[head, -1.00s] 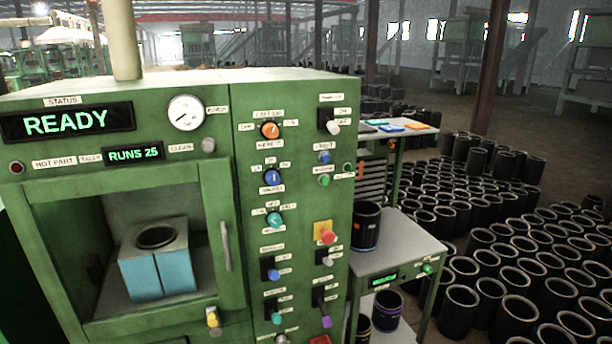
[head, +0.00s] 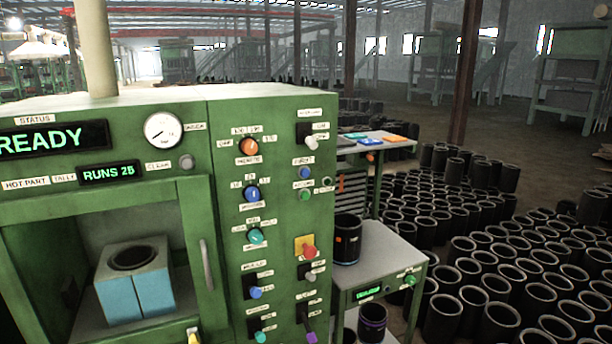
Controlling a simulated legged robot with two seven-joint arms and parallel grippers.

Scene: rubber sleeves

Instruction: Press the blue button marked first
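The green machine's control panel (head: 270,205) fills the centre. A small round blue button (head: 305,172) sits on its upper right column. A small white label just above it seems to read "FIRST", though the letters are blurred. A green button (head: 305,195) is right below it. Other blue controls are a knob (head: 252,194) to the left and a lever tip (head: 256,292) lower down. Neither of my grippers is in view.
A red knob on a yellow plate (head: 309,251) and several levers stick out below. The window door's handle (head: 207,264) is at left. A side table (head: 385,250) with a black sleeve (head: 347,238) stands at right. Many black sleeves (head: 500,240) cover the floor.

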